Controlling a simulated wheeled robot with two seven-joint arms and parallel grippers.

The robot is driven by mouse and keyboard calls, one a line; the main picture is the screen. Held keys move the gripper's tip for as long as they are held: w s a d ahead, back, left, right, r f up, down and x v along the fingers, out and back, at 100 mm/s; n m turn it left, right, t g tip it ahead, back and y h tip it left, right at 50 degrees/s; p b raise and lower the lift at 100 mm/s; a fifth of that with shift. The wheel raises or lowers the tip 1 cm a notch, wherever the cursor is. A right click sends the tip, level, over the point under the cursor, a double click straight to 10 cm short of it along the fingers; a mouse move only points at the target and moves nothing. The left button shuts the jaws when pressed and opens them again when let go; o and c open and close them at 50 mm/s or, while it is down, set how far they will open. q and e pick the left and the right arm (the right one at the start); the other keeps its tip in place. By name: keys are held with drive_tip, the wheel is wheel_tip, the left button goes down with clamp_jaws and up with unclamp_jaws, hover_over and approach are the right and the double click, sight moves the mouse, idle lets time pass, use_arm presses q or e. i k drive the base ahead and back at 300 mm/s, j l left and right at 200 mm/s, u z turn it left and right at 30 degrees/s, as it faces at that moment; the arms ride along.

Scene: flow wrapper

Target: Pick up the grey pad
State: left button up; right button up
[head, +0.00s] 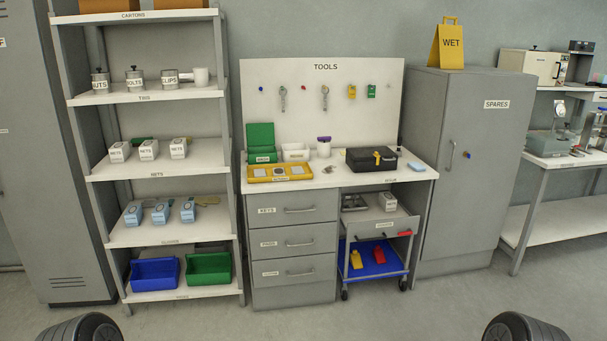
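I cannot pick out the grey pad for certain. A yellow tray (251,174) lies at the front left of the workbench top (325,180). It holds small pale or greyish square pieces (279,170), too small to tell apart; one of them may be the pad. A dark grey flat item (354,203) sits on the shelf under the right part of the bench; I cannot tell what it is. Neither gripper is in view.
On the bench stand a green open box (261,140), a white bin (295,152) and a black case (371,160). A shelf rack (165,239) stands left and a grey cabinet (470,190) right. The floor (420,315) in front is clear.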

sight(277, 172)
drive_tip(key=i+z, duration=0.1)
drive_tip(key=i, duration=0.5)
drive_tip(key=i+j+z, duration=0.1)
drive_tip(key=i, duration=0.45)
drive_tip(key=i+j+z, duration=0.1)
drive_tip(key=i, duration=0.5)
drive_tip(key=i+j+z, duration=0.15)
drive_tip(key=i, duration=0.4)
drive_tip(key=i+j+z, duration=0.45)
drive_tip(key=i+j, duration=0.15)
drive_tip(key=i, duration=0.15)
